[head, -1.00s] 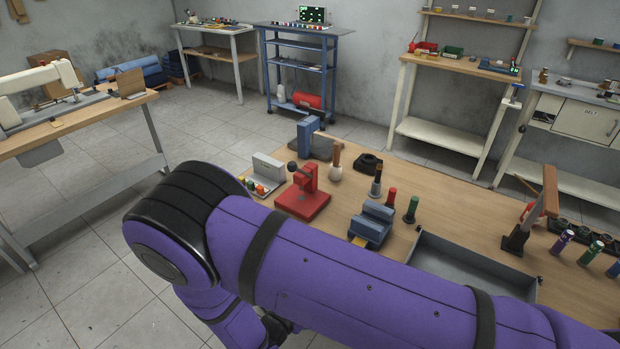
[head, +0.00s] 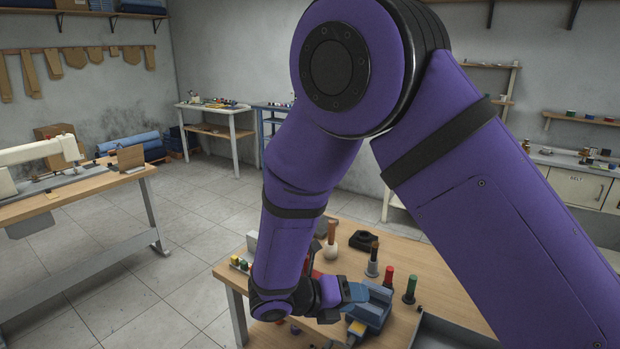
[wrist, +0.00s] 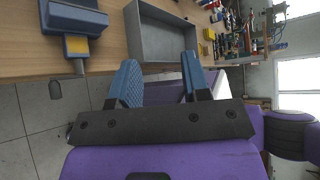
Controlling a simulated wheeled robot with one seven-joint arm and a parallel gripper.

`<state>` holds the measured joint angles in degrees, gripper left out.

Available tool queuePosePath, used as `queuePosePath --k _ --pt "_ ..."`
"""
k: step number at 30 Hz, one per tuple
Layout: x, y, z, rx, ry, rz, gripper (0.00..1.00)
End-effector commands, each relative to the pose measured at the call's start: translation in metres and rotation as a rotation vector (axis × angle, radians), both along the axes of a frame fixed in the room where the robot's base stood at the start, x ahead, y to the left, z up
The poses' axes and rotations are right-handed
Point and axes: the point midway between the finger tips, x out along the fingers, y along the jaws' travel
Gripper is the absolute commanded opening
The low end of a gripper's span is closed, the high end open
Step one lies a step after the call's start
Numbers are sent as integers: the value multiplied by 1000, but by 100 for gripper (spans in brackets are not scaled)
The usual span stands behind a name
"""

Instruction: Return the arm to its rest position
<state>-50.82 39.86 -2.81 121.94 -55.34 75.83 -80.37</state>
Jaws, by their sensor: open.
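My purple arm (head: 480,200) fills the middle and right of the head view, its elbow raised high and its forearm (head: 300,180) hanging down over the near left part of the workbench. My gripper (wrist: 159,62) shows in the wrist view with its two blue fingers apart and nothing between them. In the head view its blue end (head: 352,292) is beside a blue block-like device (head: 373,310); I cannot tell if they touch. The forearm hides part of the bench.
The workbench (head: 440,265) holds a green-topped spool (head: 410,290), a red one (head: 387,277) and a dark ring-shaped item (head: 365,240). A grey tray (wrist: 165,35) lies beyond the fingers. A sewing table (head: 90,185) stands left, with clear floor (head: 150,270) between.

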Motion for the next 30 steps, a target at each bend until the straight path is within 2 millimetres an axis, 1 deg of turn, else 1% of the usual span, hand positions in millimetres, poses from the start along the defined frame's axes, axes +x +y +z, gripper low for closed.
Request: queuePosePath --k 1,3,8,14,21,30 --pt "2 -9 14 50 -40 -56 43" --pt "1 -21 29 111 -94 -133 43" --pt "-2 -48 61 247 -223 -310 43" --pt "-11 -80 99 405 -388 -538 43" --pt "-28 -116 140 578 -594 -819 43" --pt "-57 -155 184 772 -857 -1182 43"
